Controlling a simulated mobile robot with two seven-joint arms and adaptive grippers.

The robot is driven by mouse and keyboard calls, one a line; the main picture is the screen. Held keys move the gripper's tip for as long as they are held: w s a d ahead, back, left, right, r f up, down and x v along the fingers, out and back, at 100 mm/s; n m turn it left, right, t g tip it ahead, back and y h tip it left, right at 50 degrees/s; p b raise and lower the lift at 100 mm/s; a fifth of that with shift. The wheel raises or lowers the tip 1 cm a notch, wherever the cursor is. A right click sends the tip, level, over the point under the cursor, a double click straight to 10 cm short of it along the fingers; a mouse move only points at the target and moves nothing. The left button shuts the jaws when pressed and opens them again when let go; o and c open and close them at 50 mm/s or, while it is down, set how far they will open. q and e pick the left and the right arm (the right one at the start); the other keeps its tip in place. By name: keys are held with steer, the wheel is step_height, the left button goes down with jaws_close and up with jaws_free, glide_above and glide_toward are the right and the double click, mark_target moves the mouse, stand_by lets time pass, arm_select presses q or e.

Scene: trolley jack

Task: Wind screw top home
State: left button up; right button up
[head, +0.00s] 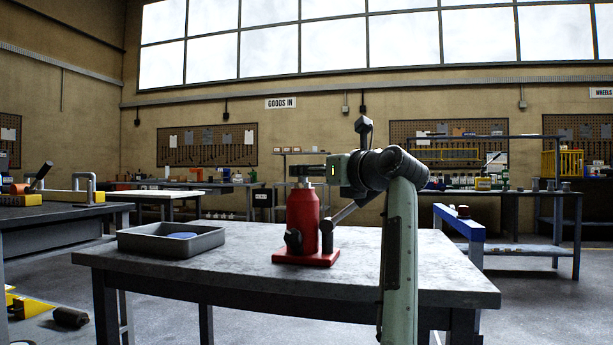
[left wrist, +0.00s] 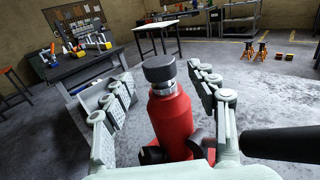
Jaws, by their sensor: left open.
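A red bottle jack (head: 303,222) stands upright on the grey workbench (head: 250,276). Its dark screw top (left wrist: 159,68) sits above a silver collar in the left wrist view; in the head view the fingers largely hide it. My left gripper (head: 308,171) reaches in from the right, level at the height of the top. Its fingers are open, one on either side of the jack's upper part in the left wrist view (left wrist: 161,76). I see no clear contact with the top. My right gripper is not in view.
A grey tray (head: 141,240) holding a blue disc (head: 182,235) lies left of the jack. A lever (head: 342,214) rises at the jack's right, below my gripper. The bench's front and right are clear. Another bench (head: 52,213) stands at far left.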

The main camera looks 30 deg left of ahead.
arm_select(q)
steer(key=x, duration=0.5)
steer(key=c, duration=1.2)
steer(key=shift+m+t, duration=0.3)
steer(key=shift+t, duration=0.1)
